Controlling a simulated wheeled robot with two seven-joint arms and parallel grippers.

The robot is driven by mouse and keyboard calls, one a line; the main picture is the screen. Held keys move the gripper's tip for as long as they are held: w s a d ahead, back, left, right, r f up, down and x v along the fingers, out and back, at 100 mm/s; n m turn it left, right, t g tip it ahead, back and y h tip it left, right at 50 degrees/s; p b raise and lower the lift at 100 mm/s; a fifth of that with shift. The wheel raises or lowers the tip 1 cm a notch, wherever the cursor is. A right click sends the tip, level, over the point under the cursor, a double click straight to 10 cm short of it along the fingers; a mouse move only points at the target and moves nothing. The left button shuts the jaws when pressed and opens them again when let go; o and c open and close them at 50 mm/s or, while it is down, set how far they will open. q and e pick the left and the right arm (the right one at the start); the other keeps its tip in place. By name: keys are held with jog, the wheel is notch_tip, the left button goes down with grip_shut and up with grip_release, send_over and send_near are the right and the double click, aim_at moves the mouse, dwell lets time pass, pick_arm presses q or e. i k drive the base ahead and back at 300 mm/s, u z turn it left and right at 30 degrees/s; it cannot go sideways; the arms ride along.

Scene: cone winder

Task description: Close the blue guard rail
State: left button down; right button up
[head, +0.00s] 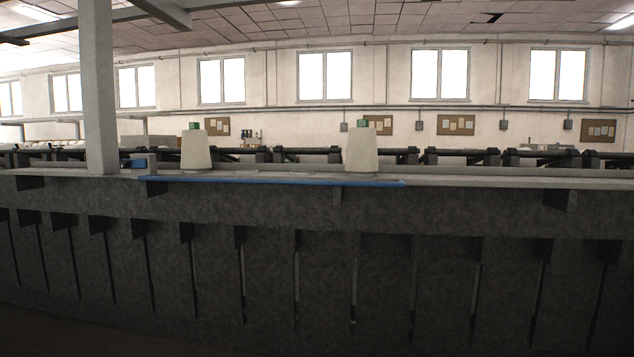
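The blue guard rail (290,182) is a long thin bar in the head view. It runs level along the front top edge of the grey machine, from left of centre to right of centre. A short blue block (139,163) sits near its left end, behind it. Two pale cones (196,151) and (362,152), each with a green top, stand just behind the rail. I cannot tell from this view whether the rail is open or closed. Neither of my grippers shows in the picture.
The long grey machine (330,210) spans the full width with a row of vertical slots below its ledge. A pale column (99,90) rises at the left. Dark machine parts line the back of the ledge. The ledge right of the rail is clear.

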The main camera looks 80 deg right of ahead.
aim_at(400, 184)
jog(key=z, duration=2.4)
jog(key=k, duration=0.6)
jog(key=z, duration=0.7)
jog(key=i, duration=0.95)
jog(key=z, duration=0.1)
